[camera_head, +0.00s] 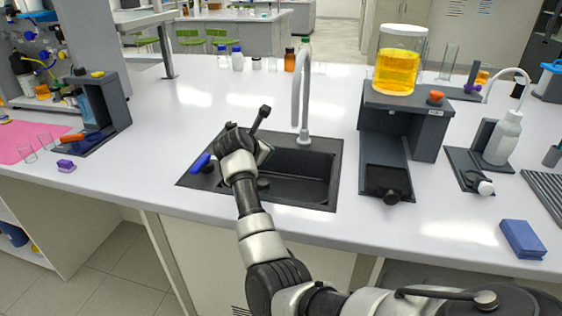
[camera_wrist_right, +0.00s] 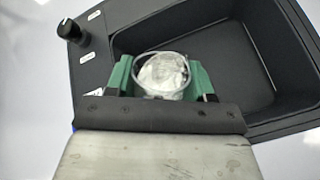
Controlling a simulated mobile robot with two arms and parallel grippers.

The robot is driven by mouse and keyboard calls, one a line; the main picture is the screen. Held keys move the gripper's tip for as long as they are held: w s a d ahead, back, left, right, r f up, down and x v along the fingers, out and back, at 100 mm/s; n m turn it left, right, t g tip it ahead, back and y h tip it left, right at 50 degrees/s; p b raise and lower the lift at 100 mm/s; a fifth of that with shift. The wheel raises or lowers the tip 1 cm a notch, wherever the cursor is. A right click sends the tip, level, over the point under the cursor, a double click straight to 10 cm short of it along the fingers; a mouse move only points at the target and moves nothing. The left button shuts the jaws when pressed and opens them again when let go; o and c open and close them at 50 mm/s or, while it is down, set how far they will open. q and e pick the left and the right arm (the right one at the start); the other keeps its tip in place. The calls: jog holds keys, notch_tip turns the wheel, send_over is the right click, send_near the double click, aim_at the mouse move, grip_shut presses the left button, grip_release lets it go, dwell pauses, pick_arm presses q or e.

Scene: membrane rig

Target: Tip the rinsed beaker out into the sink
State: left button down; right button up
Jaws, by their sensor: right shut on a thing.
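The black sink (camera_head: 316,172) is set into the white bench, with a pale curved tap (camera_head: 301,88) behind it. My right gripper (camera_head: 264,153) is over the left part of the basin. In the right wrist view, its green fingers (camera_wrist_right: 160,80) are shut on a clear glass beaker (camera_wrist_right: 163,74). The beaker's round rim shows, with a whitish look inside; I cannot tell whether liquid is in it. The basin (camera_wrist_right: 228,60) lies beyond the beaker. In the head view my gripper and wrist hide the beaker. My left gripper is not in view.
A dark stand (camera_head: 425,131) right of the sink bears a beaker of yellow liquid (camera_head: 396,70). A wash bottle (camera_head: 503,138) and blue block (camera_head: 522,239) are farther right. A black knob (camera_wrist_right: 69,29) is on the sink's deck. The bench left of the sink is mostly clear.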

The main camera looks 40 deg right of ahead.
jog(key=shift+d+r, duration=0.15)
jog(key=shift+d, duration=0.05)
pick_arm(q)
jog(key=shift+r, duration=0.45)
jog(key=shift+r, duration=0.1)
